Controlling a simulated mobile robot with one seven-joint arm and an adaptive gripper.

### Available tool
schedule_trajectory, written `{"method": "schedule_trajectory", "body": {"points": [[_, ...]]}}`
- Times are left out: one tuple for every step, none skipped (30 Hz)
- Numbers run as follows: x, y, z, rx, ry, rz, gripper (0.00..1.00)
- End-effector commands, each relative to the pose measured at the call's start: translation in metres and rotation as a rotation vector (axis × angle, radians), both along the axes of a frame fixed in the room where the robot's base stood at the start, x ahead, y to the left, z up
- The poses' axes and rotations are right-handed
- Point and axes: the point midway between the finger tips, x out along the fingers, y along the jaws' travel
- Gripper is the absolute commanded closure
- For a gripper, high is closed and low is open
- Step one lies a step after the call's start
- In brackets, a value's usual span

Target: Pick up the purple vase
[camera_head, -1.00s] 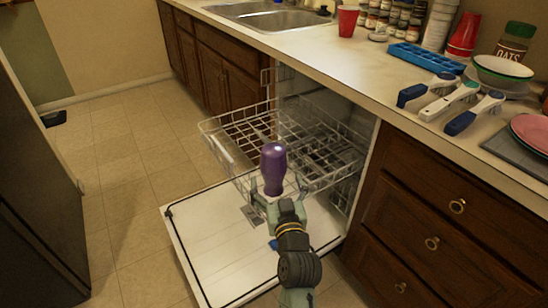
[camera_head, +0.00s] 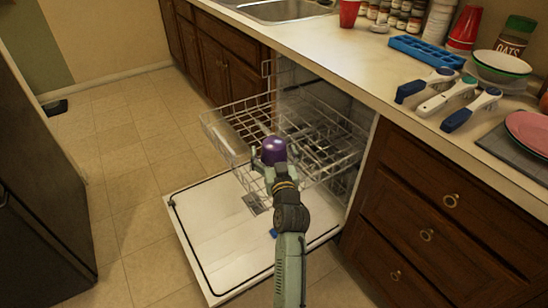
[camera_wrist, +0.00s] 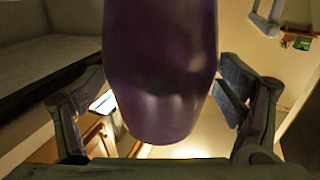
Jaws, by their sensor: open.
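The purple vase (camera_head: 274,148) is in the head view at the dishwasher rack, with its lower part hidden behind my gripper (camera_head: 272,163). In the wrist view the vase (camera_wrist: 160,75) is large and dark purple, and fills the middle of the picture. My gripper is open, with one finger on each side of the vase. The fingers are close to its sides, and I cannot tell whether either one touches. What the vase rests on is hidden.
The dishwasher door (camera_head: 220,240) is folded down, and its wire rack (camera_head: 235,118) is pulled out. The counter (camera_head: 385,75) at right holds a blue tray (camera_head: 427,52), several brushes, bowls and red cups (camera_head: 465,28). The tiled floor (camera_head: 125,190) at left is mostly clear.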

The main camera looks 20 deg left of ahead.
Motion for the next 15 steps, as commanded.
{"method": "schedule_trajectory", "body": {"points": [[-0.0001, 0.0, -0.0005, 0.0, 0.0, 0.0, 0.13], [-0.0002, 0.0, -0.0006, 0.0, 0.0, 0.0, 0.13], [-0.0004, 0.0, -0.0006, 0.0, 0.0, 0.0, 0.13], [-0.0004, 0.0, -0.0006, 0.0, 0.0, 0.0, 0.14], [-0.0004, 0.0, -0.0006, 0.0, 0.0, 0.0, 0.16], [-0.0004, 0.0, -0.0006, 0.0, 0.0, 0.0, 0.19], [-0.0004, 0.0, -0.0006, 0.0, 0.0, 0.0, 0.21], [-0.0004, 0.0, -0.0006, 0.0, 0.0, 0.0, 0.23], [-0.0004, 0.0, -0.0006, 0.0, 0.0, 0.0, 0.25], [-0.0005, -0.0001, -0.0006, 0.0, 0.0, 0.0, 0.27], [-0.0005, -0.0001, -0.0006, 0.0, 0.0, 0.0, 0.29], [-0.0005, -0.0001, -0.0006, 0.0, 0.0, 0.0, 0.32], [-0.0005, -0.0001, -0.0006, 0.0, 0.0, 0.0, 0.34], [-0.0005, -0.0001, -0.0006, 0.0, 0.0, 0.0, 0.36], [-0.0005, -0.0001, -0.0006, 0.0, 0.0, 0.0, 0.39]]}}
